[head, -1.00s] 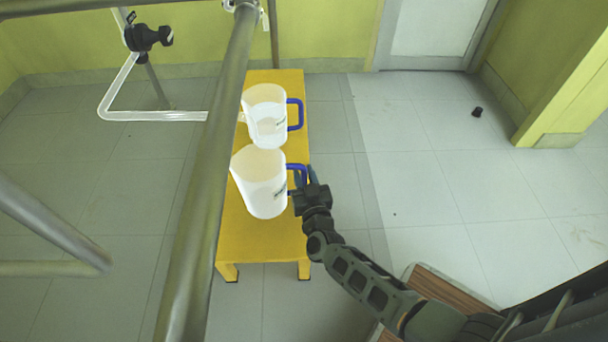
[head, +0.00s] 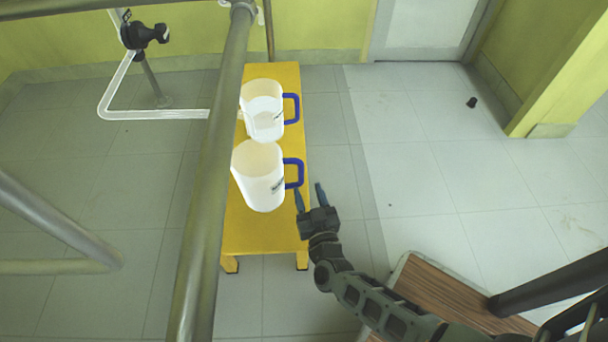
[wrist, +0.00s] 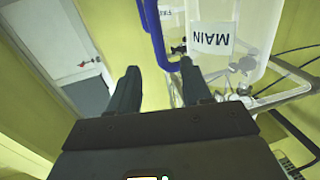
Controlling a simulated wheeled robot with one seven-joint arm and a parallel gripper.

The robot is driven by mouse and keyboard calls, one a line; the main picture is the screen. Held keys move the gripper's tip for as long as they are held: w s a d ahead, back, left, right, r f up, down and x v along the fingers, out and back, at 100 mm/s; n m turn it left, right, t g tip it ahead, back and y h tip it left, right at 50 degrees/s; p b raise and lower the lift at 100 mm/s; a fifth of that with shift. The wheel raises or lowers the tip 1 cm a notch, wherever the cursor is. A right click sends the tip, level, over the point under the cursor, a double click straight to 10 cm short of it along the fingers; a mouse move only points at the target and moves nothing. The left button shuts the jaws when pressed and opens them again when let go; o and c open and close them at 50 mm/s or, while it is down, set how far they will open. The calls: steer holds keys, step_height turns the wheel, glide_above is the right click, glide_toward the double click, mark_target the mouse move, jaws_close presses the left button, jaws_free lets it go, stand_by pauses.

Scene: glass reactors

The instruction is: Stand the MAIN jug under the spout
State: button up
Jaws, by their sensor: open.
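The MAIN jug (head: 257,180) is white with a blue handle (head: 301,172) on its right, and stands upright on the yellow bench nearer me. In the wrist view its MAIN label (wrist: 212,39) shows upside down, beside the blue handle (wrist: 155,35). A second white jug (head: 262,108) with a blue handle stands behind it. The clear tube (head: 160,114) reaches the left side of this rear jug; a pole hides part of it, and the spout mouth is not clear. My gripper (head: 310,196) is open and empty, just in front of the MAIN jug's handle; it also shows in the wrist view (wrist: 158,72).
The yellow bench (head: 262,237) is bare in front of the MAIN jug. A metal pole (head: 212,180) runs along the bench's left side. A brown wooden platform (head: 455,298) lies low at right. The floor right of the bench is largely clear.

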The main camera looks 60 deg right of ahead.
steer(key=shift+v, duration=1.75)
steer(key=s+a+r+n+t+y, duration=0.35)
steer(key=s+a+r+y, duration=0.25)
steer(key=s+a+r, duration=0.5)
steer(key=s+a+r+n+g+y, duration=0.1)
steer(key=s+r+n+y, duration=0.1)
steer(key=s+r, duration=0.3)
steer(key=s+a+r+n+g+y, duration=0.1)
steer(key=s+r, duration=0.4)
steer(key=r, duration=0.6)
steer(key=n+y, duration=0.1)
steer(key=y, duration=0.1)
steer(key=shift+r+n+y, duration=0.35)
steer(key=shift+r+y, duration=0.05)
steer(key=shift+s+r+p, duration=0.1)
steer(key=shift+s+p, duration=0.05)
steer(key=shift+p, duration=0.2)
